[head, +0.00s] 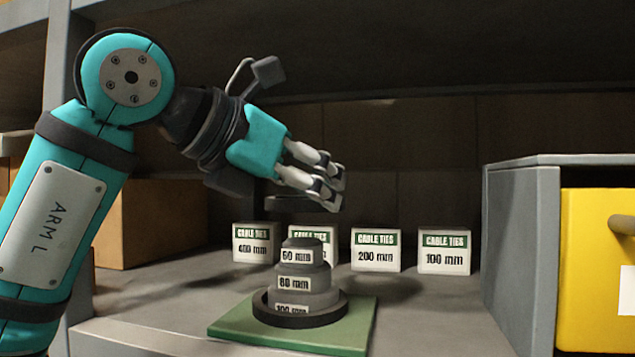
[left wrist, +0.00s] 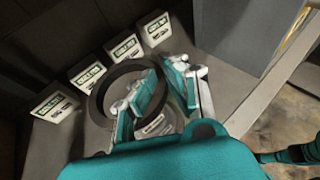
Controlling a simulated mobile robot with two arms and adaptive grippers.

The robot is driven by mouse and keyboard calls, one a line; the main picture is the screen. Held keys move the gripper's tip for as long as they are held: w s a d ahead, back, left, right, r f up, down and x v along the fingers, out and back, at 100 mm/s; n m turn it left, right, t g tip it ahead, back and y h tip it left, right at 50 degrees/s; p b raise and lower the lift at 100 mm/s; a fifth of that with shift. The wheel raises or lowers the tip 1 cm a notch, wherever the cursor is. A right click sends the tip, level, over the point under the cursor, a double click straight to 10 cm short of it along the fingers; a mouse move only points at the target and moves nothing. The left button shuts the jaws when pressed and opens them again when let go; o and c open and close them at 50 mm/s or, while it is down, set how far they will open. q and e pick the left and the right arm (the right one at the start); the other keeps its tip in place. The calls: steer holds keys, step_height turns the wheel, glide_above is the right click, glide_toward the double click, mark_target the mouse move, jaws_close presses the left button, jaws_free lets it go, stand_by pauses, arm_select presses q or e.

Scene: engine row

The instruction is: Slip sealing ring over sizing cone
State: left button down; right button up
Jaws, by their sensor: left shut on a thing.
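My left gripper (head: 332,190) is shut on a dark sealing ring (head: 288,204), which it holds in the air. In the head view the ring is nearly edge-on, partly hidden by the fingers. In the left wrist view the ring (left wrist: 97,100) shows as a wide loop beside the fingers. The grey stepped sizing cone (head: 305,268) stands upright on a green base plate (head: 345,335), with labels 60 mm, 80 mm and 100 mm. The ring appears above the cone top, apart from it. A dark flat band (head: 300,315) surrounds the cone's foot. My right gripper is not in view.
Several white cable-tie boxes (head: 376,250) stand in a row behind the cone. A brown carton (head: 150,222) is at the left. A grey cabinet (head: 520,240) with a yellow drawer (head: 595,265) stands at the right. Shelf surface between cone and cabinet is clear.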

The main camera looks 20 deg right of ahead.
mark_target(309, 212)
arm_select(q)
steer(key=shift+s+a+f+b, duration=0.1)
steer(key=shift+a+f+b, duration=0.15)
steer(key=shift+f+b, duration=0.85)
steer(key=shift+f, duration=0.4)
steer(key=shift+d+f, duration=0.1)
steer(key=shift+f, duration=0.1)
steer(key=c, duration=1.3)
jaws_free()
steer(key=shift+c, duration=0.2)
steer(key=shift+a, duration=0.2)
steer(key=v, duration=1.1)
steer(key=shift+s+a+r, duration=0.15)
steer(key=shift+a+r, duration=0.1)
